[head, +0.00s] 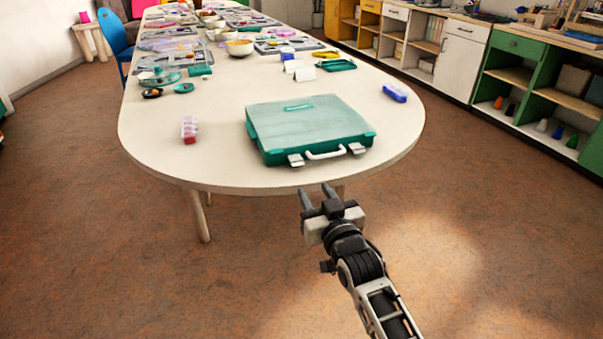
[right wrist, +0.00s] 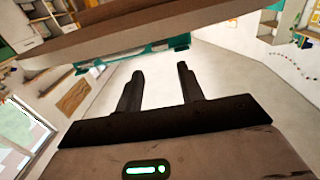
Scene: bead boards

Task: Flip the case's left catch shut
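The left catch (head: 296,160) is a pale tab on the front left, appearing to stick outward. The right catch (head: 356,148) looks similar; both are too small to be sure of their position. My right gripper (head: 316,188) is open and empty, just off the table's front edge, short of the left catch and apart from it. In the right wrist view its fingers (right wrist: 160,70) are spread with nothing between; the case's teal edge (right wrist: 130,62) shows beyond. My left gripper is out of view.
The table (head: 220,165) has a rounded near end. A pink-lidded bead box (head: 189,130) stands left of the case and a blue item (head: 395,93) lies behind right. Trays and bowls (head: 240,48) crowd the far part. Floor is free around the near end.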

